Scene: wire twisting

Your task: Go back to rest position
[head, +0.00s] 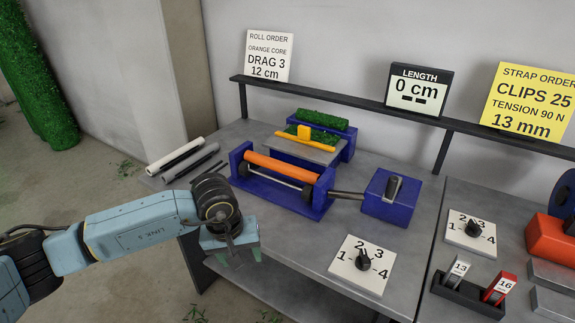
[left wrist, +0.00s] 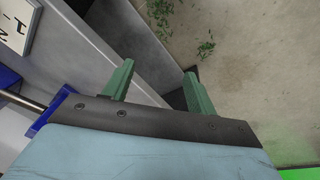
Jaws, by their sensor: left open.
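My left gripper (head: 245,259) hangs over the front edge of the grey table (head: 310,235), to the left of the front dial. In the left wrist view its two green fingers (left wrist: 158,88) are spread apart with nothing between them, above the table edge and floor. My right gripper is in neither view. The roller with an orange core (head: 282,168) sits in a blue frame (head: 318,208) behind my left gripper. It is apart from the gripper.
A blue box with a lever (head: 388,197) stands right of the roller. A numbered dial plate (head: 359,268) lies near the front. Rolls (head: 176,150) lie at the table's left end. A black shelf (head: 345,103) carries signs. Open floor (head: 100,150) is at left.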

